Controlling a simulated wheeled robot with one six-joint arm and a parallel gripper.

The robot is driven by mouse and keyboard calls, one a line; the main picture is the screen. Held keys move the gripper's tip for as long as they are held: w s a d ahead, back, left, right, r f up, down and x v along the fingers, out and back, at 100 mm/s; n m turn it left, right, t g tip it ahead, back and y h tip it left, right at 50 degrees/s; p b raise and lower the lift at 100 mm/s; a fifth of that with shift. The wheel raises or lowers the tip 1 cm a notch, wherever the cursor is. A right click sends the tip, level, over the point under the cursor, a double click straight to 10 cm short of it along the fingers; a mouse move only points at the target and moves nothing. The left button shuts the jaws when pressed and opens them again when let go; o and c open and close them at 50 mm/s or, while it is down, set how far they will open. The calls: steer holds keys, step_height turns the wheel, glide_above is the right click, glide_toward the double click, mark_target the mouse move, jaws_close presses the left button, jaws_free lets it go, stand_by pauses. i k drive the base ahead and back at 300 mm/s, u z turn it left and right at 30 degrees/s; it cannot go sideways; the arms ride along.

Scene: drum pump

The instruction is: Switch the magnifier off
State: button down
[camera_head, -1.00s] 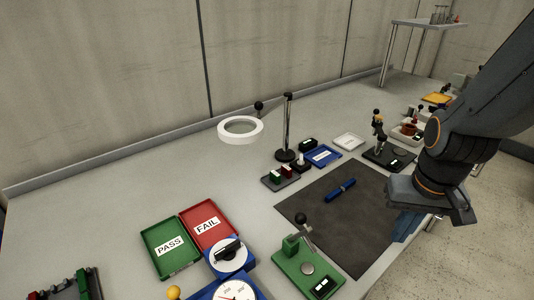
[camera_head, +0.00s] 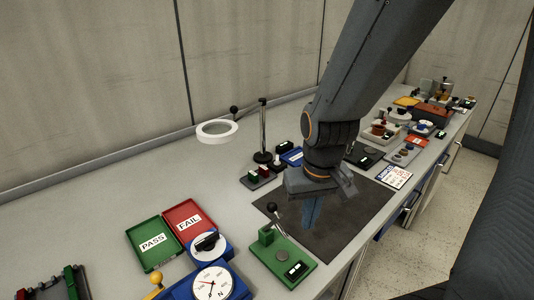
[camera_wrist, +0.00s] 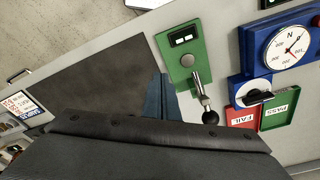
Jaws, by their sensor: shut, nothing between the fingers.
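The magnifier is not seen in the wrist view.
The green fixture with a black-knobbed lever (camera_head: 283,262) is near my gripper. Red (camera_head: 188,220) and green (camera_head: 151,243) trays and a dial gauge (camera_head: 212,284) lie left.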

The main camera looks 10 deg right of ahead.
mark_target(276, 162)
steer(key=k, duration=0.5)
steer(key=z, duration=0.9)
steer(key=i, duration=0.85)
steer(key=u, duration=1.55)
